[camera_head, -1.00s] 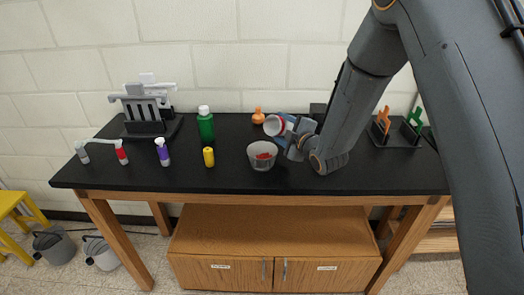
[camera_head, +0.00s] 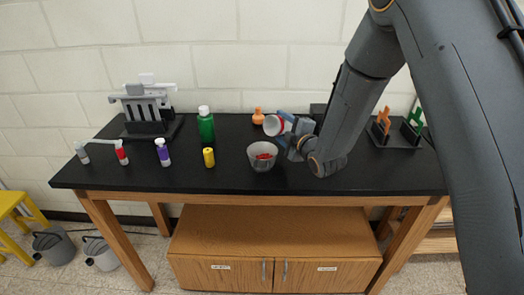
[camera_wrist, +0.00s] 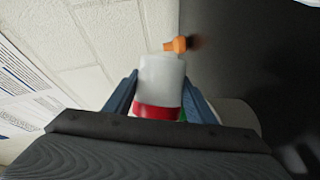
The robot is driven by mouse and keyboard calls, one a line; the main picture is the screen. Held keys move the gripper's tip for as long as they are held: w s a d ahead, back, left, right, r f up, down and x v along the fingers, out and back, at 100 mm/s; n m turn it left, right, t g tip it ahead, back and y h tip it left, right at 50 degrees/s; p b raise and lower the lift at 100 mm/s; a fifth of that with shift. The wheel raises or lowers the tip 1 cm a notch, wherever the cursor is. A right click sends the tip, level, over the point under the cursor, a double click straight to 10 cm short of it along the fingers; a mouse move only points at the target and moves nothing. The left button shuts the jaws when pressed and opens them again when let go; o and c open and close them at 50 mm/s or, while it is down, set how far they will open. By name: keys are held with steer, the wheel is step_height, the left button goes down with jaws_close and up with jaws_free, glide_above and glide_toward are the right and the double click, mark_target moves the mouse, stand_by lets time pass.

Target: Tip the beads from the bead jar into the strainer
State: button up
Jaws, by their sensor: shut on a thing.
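The bead jar (camera_head: 271,125) is whitish with red at one end. It is tipped on its side above the bench, its pale end toward the left in the head view. My gripper (camera_head: 291,127) is shut on it. In the wrist view the jar (camera_wrist: 163,80) sits between my blue fingers (camera_wrist: 160,98), with red at its near end. The strainer (camera_head: 260,164), a grey bowl, stands upright on the bench in front of and below the jar, apart from it. Red beads (camera_head: 263,156) show inside it. Whether beads are still in the jar is hidden.
An orange flask (camera_head: 258,116) stands behind the jar. A green bottle (camera_head: 206,124) and yellow bottle (camera_head: 208,157) stand to the left, with a purple-banded tube (camera_head: 162,153) farther left. A dark rack (camera_head: 392,131) is at right. The bench front is clear.

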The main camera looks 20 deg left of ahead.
mark_target(269, 119)
steer(key=shift+s+a+r+n+t, duration=0.15)
steer(key=shift+s+a+r+n, duration=0.1)
steer(key=shift+s+n, duration=0.15)
steer(key=shift+s+a+r+n+t, duration=0.15)
steer(key=shift+s+a+n, duration=0.05)
steer(key=shift+s+n, duration=0.15)
stand_by(0.4)
steer(key=shift+s+a+f+n+t+y+b, duration=0.1)
steer(key=shift+s+f+n+t+y+b, duration=0.15)
steer(key=shift+f+n+b, duration=0.35)
stand_by(0.6)
steer(key=shift+s+a+r+n+t+y+b, duration=0.2)
steer(key=shift+r+n+y+b, duration=0.1)
steer(key=shift+n+b, duration=0.4)
steer(key=shift+s+a+r+n+t+y+b, duration=0.1)
steer(key=shift+s+r+n+t+y+b, duration=0.2)
steer(key=shift+n+b, duration=0.45)
steer(key=shift+s+a+r+n+t+y+b, duration=0.15)
steer(key=shift+r+n+b, duration=0.2)
steer(key=shift+n+b, duration=0.35)
stand_by(0.5)
steer(key=shift+s+a+r+n+y+b, duration=0.15)
steer(key=shift+s+n+y+b, duration=0.2)
steer(key=shift+n+b, duration=0.55)
steer(key=shift+s+a+r+n+y+b, duration=0.2)
steer(key=shift+n+y+b, duration=0.2)
steer(key=shift+n+b, duration=0.5)
steer(key=shift+s+a+r+n+y+b, duration=0.1)
steer(key=shift+s+n+y+b, duration=0.25)
steer(key=shift+n+b, duration=0.55)
